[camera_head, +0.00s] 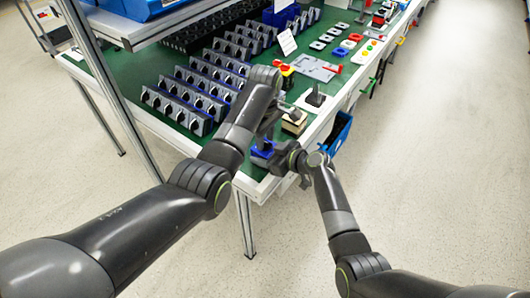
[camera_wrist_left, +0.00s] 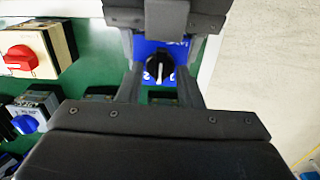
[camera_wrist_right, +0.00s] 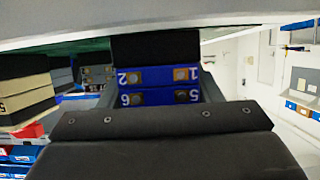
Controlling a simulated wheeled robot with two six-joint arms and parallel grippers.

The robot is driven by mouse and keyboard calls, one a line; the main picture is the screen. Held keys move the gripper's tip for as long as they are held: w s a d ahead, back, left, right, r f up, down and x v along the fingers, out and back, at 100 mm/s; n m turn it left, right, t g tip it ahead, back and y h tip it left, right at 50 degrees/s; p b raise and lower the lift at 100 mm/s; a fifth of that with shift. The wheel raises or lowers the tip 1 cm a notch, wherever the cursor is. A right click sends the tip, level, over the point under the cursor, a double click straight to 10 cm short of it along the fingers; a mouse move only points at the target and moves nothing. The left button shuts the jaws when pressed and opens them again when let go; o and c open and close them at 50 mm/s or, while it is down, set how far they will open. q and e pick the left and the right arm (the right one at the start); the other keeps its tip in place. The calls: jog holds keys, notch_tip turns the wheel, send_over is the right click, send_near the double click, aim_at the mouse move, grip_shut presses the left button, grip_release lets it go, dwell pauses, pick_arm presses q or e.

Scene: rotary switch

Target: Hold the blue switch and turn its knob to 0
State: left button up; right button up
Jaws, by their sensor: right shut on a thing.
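The blue switch (camera_head: 262,151) is near the table's front corner, between my two grippers. In the left wrist view its blue face (camera_wrist_left: 150,48) carries a round black knob (camera_wrist_left: 159,69) with a white pointer line roughly upright in the picture; the markings are partly hidden. My left gripper (camera_wrist_left: 158,78) is open, its fingers either side of the knob with gaps. My right gripper (camera_head: 275,158) is shut on the switch body. In the right wrist view the blue body (camera_wrist_right: 158,88) shows terminals numbered 1, 2, 5 and 6 between the fingers.
Rows of grey switches (camera_head: 178,108) fill the green table left of my grippers. A cream box (camera_head: 295,122) stands close by on the right. A red-knob switch (camera_wrist_left: 22,58) and a blue-knob one (camera_wrist_left: 27,122) show in the left wrist view. A blue bin (camera_head: 340,130) hangs at the table side.

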pick_arm(q)
jog(key=shift+r, duration=2.5)
pick_arm(e)
jog(key=o, duration=1.2)
jog(key=shift+c, duration=0.2)
jog(key=v, duration=1.2)
